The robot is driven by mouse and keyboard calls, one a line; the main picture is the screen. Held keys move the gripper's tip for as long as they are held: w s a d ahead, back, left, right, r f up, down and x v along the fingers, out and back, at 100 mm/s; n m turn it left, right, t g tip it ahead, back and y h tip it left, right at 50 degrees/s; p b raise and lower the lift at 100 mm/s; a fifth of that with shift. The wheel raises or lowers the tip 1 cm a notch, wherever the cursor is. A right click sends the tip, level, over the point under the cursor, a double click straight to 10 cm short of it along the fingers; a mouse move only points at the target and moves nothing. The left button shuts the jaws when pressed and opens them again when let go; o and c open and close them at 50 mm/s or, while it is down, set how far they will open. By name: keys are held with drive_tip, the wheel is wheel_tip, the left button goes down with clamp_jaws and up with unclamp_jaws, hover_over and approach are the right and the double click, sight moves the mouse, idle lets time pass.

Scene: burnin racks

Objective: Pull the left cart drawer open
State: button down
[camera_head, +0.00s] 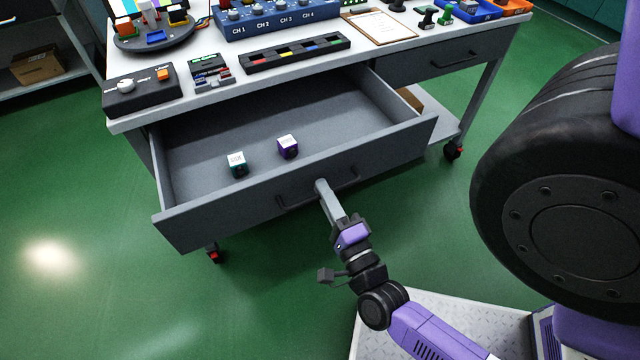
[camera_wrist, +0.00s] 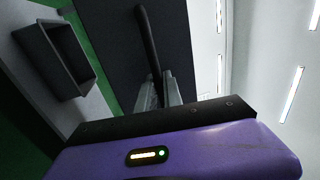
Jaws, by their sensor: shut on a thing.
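The left cart drawer (camera_head: 210,222) is pulled out well from under the cart top. Inside it lie a teal cube (camera_head: 237,164) and a purple cube (camera_head: 288,147), both with white tops. My gripper (camera_head: 322,187) is at the middle of the drawer front, shut on the dark bar handle (camera_head: 291,202). In the wrist view the fingers (camera_wrist: 158,92) close around the handle (camera_wrist: 148,42), which stands off the dark drawer front (camera_wrist: 105,30). The fingertips hide part of the handle in the head view.
The cart top (camera_head: 125,124) bears a control box (camera_head: 140,90), a tray of coloured pieces (camera_head: 295,54) and a clipboard (camera_head: 380,27). The right drawer (camera_head: 420,65) is shut. A cardboard box (camera_head: 38,65) sits on a shelf at left. Green floor is clear before the drawer's left side.

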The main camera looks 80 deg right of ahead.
idle(0.3)
drive_tip(key=c, duration=1.8)
unclamp_jaws()
drive_tip(key=shift+o, duration=0.2)
drive_tip(key=v, duration=0.8)
